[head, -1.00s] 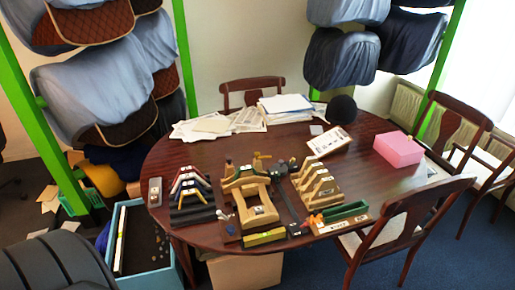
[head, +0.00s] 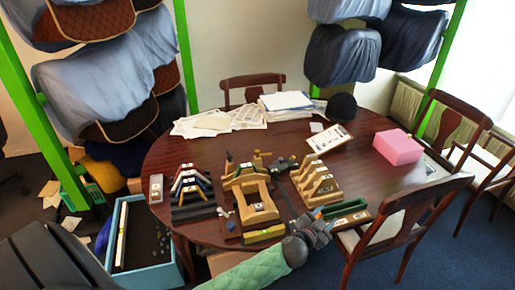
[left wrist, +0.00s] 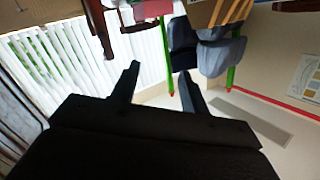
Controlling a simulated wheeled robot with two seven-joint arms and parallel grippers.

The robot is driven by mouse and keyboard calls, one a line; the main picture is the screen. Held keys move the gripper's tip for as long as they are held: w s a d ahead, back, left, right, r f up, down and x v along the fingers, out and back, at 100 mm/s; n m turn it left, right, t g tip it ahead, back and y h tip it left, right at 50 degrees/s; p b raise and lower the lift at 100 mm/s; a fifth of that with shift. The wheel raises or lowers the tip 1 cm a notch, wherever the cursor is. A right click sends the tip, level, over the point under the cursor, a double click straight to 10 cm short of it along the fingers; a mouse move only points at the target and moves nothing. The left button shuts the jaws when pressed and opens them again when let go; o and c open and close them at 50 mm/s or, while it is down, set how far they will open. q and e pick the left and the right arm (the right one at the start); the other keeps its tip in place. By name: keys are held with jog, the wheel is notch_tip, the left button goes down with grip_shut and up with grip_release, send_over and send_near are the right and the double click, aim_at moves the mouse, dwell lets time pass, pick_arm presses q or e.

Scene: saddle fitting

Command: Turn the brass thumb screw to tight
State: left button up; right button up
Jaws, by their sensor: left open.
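A wooden saddle fitting fixture (head: 250,193) stands on the round table. A small brass-coloured part (head: 262,154) shows at its back; it may be the brass thumb screw, but it is too small to tell its setting. My left gripper (head: 322,224) is over the table's front edge, to the right of and in front of the fixture, apart from it. In the left wrist view its two dark fingers (left wrist: 160,85) are spread with nothing between them. That view faces the room, upside down, without the fixture. My right gripper is not in view.
Coloured strips (head: 190,185) stand left of the fixture. Papers (head: 215,122), a pink box (head: 397,148) and a black cap (head: 341,107) lie farther back. A chair (head: 405,225) stands at right.

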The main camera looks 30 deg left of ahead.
pick_arm(q)
jog(key=w+d+r+m+g+h, duration=0.5)
jog(key=w+d+r+m+h, duration=0.3)
jog(key=m+h, duration=0.55)
notch_tip(320, 180, up, 3)
jog(key=m+g+y, duration=0.3)
jog(key=g+y, duration=0.8)
jog(key=y, duration=0.5)
send_over(258, 150)
jog(key=shift+s, duration=0.15)
jog(key=shift+f+p, duration=0.15)
jog(key=shift+p, duration=0.2)
jog(key=shift+f, duration=0.3)
jog(key=shift+f+p, duration=1.65)
jog(key=shift+f, duration=1.8)
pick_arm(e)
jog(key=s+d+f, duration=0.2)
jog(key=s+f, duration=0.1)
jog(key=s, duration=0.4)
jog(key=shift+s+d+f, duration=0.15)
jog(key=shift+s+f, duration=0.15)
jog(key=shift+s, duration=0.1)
